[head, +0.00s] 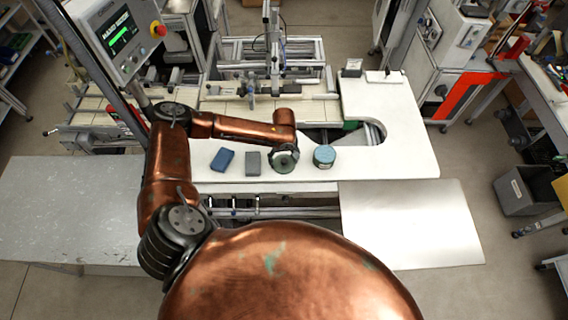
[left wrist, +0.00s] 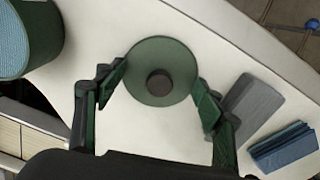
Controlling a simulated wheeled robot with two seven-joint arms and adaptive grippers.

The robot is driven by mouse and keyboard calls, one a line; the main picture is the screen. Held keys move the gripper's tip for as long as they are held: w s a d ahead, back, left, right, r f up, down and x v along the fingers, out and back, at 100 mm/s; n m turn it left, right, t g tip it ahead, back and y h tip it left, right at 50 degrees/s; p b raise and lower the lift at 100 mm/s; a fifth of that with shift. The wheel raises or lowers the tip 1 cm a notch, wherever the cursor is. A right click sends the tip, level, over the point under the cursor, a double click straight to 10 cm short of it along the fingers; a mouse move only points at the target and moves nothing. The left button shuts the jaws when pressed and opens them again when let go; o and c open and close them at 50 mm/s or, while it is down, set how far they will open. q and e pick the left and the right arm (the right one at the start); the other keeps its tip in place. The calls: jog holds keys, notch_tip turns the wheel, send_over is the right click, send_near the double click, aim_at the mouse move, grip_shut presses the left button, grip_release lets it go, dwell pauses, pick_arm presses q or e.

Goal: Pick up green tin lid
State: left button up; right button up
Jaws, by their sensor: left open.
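The green tin lid (left wrist: 160,50) is a round, dull green disc with a dark round knob in its middle. It lies on the white table between the fingers of my left gripper (left wrist: 162,84). The fingers are spread open, one on each side of the lid, and hold nothing. In the head view my left gripper (head: 284,158) is over the table's front part and largely covers the lid. I cannot tell the exact finger height above the table. My right gripper is not in view.
A round teal tin (head: 324,156) stands just right of the gripper. The white table (head: 408,150) is clear at the right, beyond a curved opening.

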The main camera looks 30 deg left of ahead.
pick_arm(q)
jog(key=shift+s+f, duration=0.1)
jog(key=shift+s, duration=0.05)
grip_shut()
dwell(0.4)
